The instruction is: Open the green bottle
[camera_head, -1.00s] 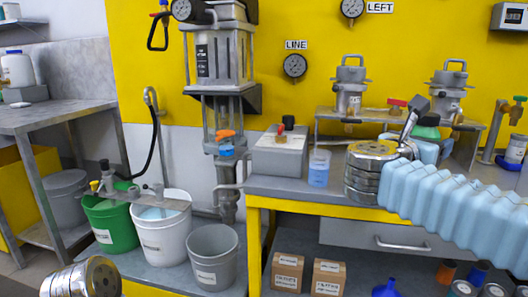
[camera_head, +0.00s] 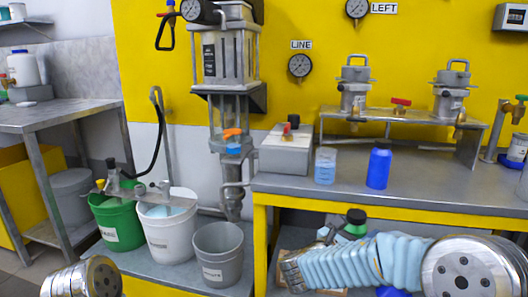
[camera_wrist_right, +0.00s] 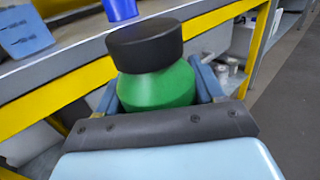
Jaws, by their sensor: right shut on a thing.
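The green bottle (camera_head: 352,231) has a black cap (camera_head: 356,216) and is held in front of the bench, below its top edge. My right gripper (camera_head: 335,236) is shut around it. In the right wrist view the green bottle (camera_wrist_right: 158,88) stands upright between the two blue-grey fingers of my right gripper (camera_wrist_right: 157,92). Its black cap (camera_wrist_right: 145,44) is on and sits above the fingers, clear of them. The lower part of the bottle is hidden by the gripper. My left gripper is out of view; only part of my left arm shows at the bottom left.
The bench (camera_head: 440,190) behind the bottle carries a blue bottle (camera_head: 379,167), a beaker of blue liquid (camera_head: 325,166) and a grey box (camera_head: 286,152). Green (camera_head: 116,224), white (camera_head: 166,238) and grey (camera_head: 219,256) buckets stand at the left. The bench top's right front is clear.

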